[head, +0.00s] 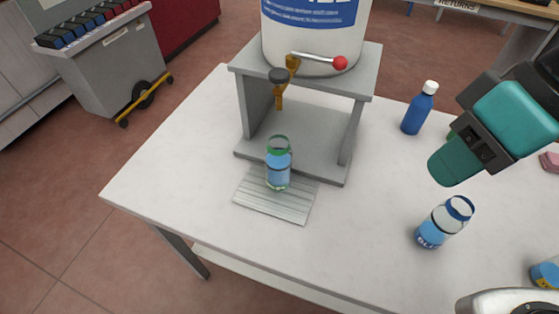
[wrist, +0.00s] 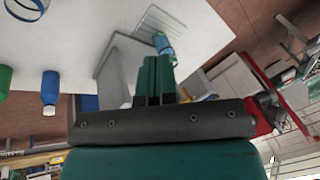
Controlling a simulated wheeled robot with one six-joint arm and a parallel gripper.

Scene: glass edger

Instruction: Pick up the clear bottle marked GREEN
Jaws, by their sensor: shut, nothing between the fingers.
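A clear bottle with a green band at its neck (head: 278,168) stands upright on the ribbed drip tray (head: 262,205), below the tap. It holds blue liquid, and I cannot read a mark on it. It also shows in the wrist view (wrist: 162,44), just past my fingertips in the picture. My gripper (head: 446,172) is shut and empty, above the right part of the table, well right of this bottle. Its teal fingers (wrist: 156,62) are together in the wrist view. Another clear bottle (head: 442,224), with a blue neck band and blue mark, stands below my gripper at the front right.
A grey stand (head: 354,150) carries a large white container (head: 310,45) with a brass tap and red-knobbed lever (head: 325,61). A blue bottle with a white cap (head: 418,110) stands right of it. A green bottle (wrist: 5,78) is partly seen. The table's left part is clear.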

